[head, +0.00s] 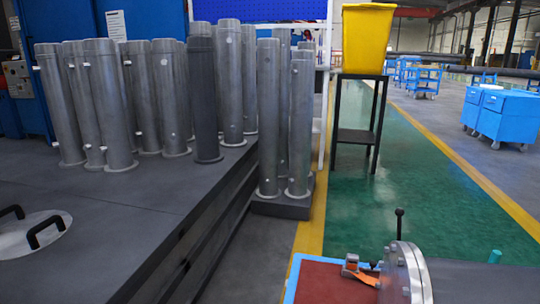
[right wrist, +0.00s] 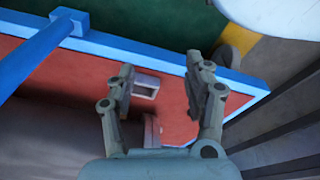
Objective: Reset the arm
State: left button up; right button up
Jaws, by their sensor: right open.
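My right gripper (right wrist: 162,75) shows in the right wrist view, its two fingers apart and nothing held between them. It is over a red surface (right wrist: 175,108) with a blue rim. A small pale piece with a rectangular opening (right wrist: 146,86) shows beside the left finger; I cannot tell what it is. Neither gripper shows in the head view. A grey metal flanged shell (head: 408,274) is at the bottom right of the head view, partly cut off by the frame edge.
A red-topped table with a blue edge (head: 322,284) bears an orange clamp (head: 356,270). Tall grey cylinders (head: 105,105) stand on a dark platform (head: 110,225) at left. A yellow bin (head: 366,38) sits on a black stand. Blue carts (head: 507,118) stand at right. The green floor (head: 400,185) is clear.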

jog(key=s+d+f+g+p, duration=0.1)
jog(key=s+f+p, duration=0.1)
jog(key=s+p, duration=0.5)
jog(key=s+d+f+p, duration=0.2)
jog(key=s+p, duration=0.5)
jog(key=s, duration=0.5)
jog(key=shift+s+f+g+p, duration=0.2)
jog(key=shift+f+g+p, duration=0.15)
jog(key=shift+g, duration=0.05)
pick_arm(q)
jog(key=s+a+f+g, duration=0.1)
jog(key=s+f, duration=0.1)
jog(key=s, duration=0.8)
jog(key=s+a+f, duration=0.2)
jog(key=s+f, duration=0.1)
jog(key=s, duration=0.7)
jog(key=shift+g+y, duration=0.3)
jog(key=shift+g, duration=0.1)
pick_arm(e)
jog(key=shift+s+f+h, duration=0.15)
jog(key=shift+s+h, duration=0.15)
jog(key=shift+c, duration=0.3)
